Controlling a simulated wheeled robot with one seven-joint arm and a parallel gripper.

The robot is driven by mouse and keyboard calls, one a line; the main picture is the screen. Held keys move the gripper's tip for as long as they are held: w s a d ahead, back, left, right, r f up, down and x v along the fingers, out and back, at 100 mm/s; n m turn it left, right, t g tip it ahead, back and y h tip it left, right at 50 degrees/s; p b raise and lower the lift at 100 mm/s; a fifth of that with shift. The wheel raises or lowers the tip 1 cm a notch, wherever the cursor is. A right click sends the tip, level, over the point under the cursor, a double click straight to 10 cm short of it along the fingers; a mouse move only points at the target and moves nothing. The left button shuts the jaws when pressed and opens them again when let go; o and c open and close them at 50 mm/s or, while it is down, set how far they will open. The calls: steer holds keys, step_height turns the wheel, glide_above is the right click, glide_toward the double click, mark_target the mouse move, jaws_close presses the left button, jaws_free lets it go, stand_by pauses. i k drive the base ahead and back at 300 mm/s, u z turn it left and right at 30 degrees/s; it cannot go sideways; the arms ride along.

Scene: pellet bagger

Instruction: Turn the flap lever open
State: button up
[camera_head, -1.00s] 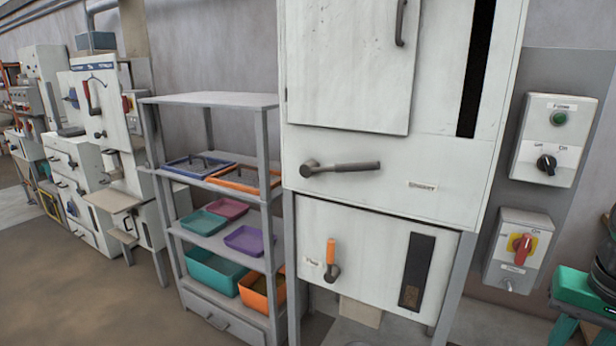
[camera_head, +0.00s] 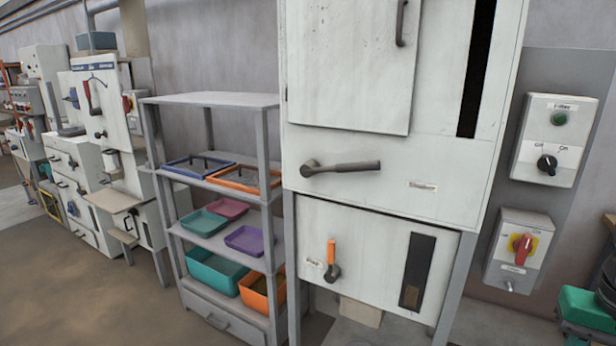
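The flap lever (camera_head: 331,254) is on the lower front panel of the white cabinet (camera_head: 375,225). Its orange grip points straight up from a dark pivot. A small label just left of it is blurred, and seems to read "Flap". To its right is a tall dark slot or window (camera_head: 417,270) in the same panel. My gripper is not in view, so I cannot tell its state or its distance from the lever.
A grey horizontal handle (camera_head: 340,168) sits above the lever. A grey shelf (camera_head: 208,99) with colored trays stands close on the left. Switch boxes (camera_head: 547,140) (camera_head: 517,250) hang on the right. A green shape (camera_head: 587,309) is cut off at lower right.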

mark_target(333, 272)
steer(key=k, duration=0.35)
steer(key=u, duration=0.45)
steer(key=i, duration=0.9)
steer(key=u, duration=0.3)
